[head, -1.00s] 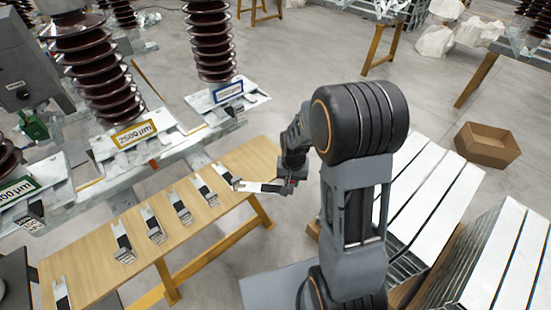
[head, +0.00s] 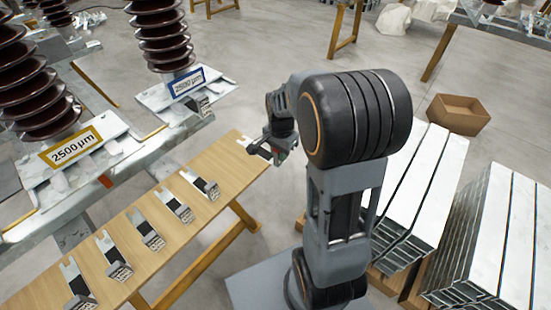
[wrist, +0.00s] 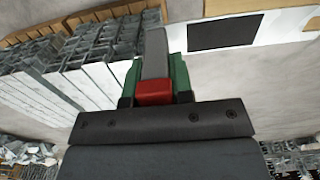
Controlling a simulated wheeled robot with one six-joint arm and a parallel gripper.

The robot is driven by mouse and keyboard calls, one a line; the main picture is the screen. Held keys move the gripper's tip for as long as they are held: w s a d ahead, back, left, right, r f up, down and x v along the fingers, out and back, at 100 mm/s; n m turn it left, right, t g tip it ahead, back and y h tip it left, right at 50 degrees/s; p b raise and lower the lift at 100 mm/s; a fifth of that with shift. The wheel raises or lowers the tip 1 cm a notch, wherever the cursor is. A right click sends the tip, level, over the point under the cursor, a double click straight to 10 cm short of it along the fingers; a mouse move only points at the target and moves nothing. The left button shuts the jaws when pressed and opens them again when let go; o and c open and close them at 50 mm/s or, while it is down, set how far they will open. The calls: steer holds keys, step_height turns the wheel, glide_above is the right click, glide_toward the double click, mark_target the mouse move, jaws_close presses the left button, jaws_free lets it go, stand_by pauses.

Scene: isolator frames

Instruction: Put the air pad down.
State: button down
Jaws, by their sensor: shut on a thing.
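My gripper (head: 274,152) is beyond the black shoulder in the head view, over the far right end of the wooden bench (head: 235,160). In the wrist view the gripper (wrist: 155,80) has green finger parts around a red block and grey bar. In the head view the held pad is mostly hidden or edge-on.
Stacked white-topped metal panels (head: 420,180) stand on pallets at right. A cardboard box (head: 458,115) sits on the floor behind them.

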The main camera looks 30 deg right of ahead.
mark_target(263, 153)
steer(key=w+d+f, duration=0.1)
steer(key=w+f, duration=0.3)
steer(key=f, duration=0.4)
steer(key=shift+w+f, duration=0.3)
steer(key=shift+f, duration=0.1)
steer(key=shift+f+b, duration=0.2)
steer(key=shift+b, duration=0.1)
steer(key=c, duration=1)
jaws_free()
